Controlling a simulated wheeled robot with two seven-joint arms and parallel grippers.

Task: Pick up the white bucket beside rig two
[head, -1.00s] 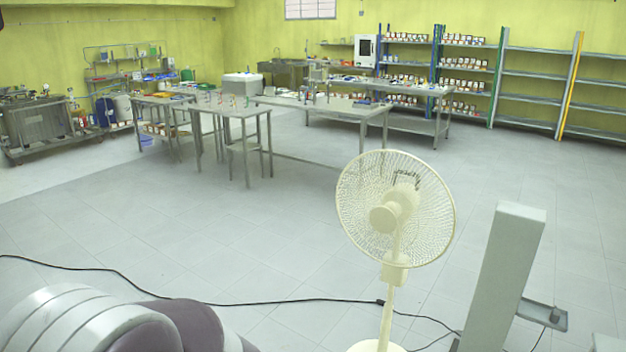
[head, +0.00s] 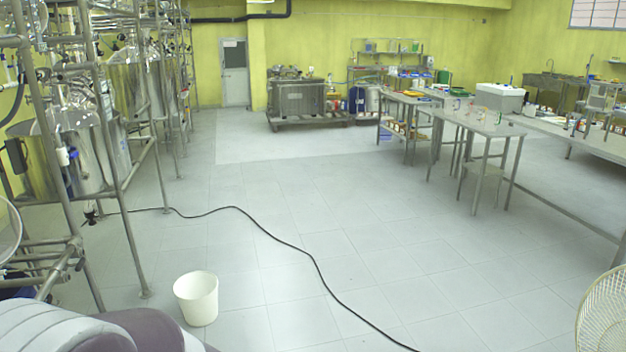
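The white bucket (head: 197,300) stands upright on the grey tiled floor in the lower left of the head view. It is open at the top and looks empty. It stands just right of the foot of a steel-framed rig (head: 85,150) with shiny metal vessels. I cannot tell which number this rig has. Neither of my grippers is in view.
A black cable (head: 290,243) runs across the floor behind and right of the bucket. A fan (head: 602,312) stands at the lower right edge. Steel tables (head: 480,122) stand at the back right, a wheeled steel tank (head: 300,100) at the back.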

